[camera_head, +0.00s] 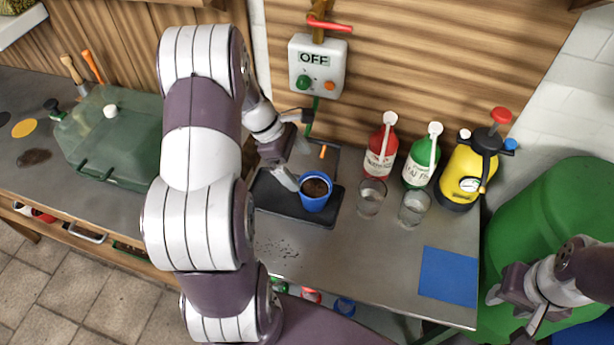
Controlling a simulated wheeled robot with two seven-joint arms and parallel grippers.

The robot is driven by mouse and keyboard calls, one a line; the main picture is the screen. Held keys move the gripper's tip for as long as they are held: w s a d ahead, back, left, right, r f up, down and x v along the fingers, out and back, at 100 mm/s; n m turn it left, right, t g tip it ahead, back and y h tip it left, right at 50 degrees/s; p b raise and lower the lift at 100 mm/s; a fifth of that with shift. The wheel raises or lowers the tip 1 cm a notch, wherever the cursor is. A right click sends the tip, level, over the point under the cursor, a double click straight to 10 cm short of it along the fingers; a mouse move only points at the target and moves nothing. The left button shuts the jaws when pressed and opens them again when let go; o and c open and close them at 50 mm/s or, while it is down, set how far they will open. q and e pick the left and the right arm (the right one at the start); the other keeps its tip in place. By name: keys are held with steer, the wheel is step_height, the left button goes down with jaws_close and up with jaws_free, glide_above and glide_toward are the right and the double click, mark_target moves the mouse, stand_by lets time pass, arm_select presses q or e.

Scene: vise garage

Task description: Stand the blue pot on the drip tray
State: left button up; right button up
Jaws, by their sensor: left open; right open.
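The blue pot (314,203), filled with dark soil, stands upright on the black drip tray (295,213), near the tray's right side. My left gripper (293,166) is open just behind and to the left of the pot. One pale finger reaches down close to the pot's rim; I cannot tell whether it touches. My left arm hides the tray's left part. My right gripper (512,312) is open and empty at the lower right, in front of the green barrel and away from the pot.
Two glasses (371,197), a red bottle (380,152), a green bottle (420,165) and a yellow sprayer (463,177) stand right of the tray. A blue square (449,275) lies at the bench's front right. A green barrel (551,230) stands beyond the bench. A green translucent case (110,140) is at left.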

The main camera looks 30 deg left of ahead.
arm_select(q)
steer(key=s+d+r+m+y, duration=0.5)
steer(key=s+d+m, duration=0.5)
steer(key=m, duration=1.1)
steer(key=shift+s+d+m+g, duration=0.2)
steer(key=shift+d+m+g, duration=0.1)
steer(key=shift+d, duration=0.6)
steer(key=shift+s+r, duration=0.1)
steer(key=shift+a, duration=0.1)
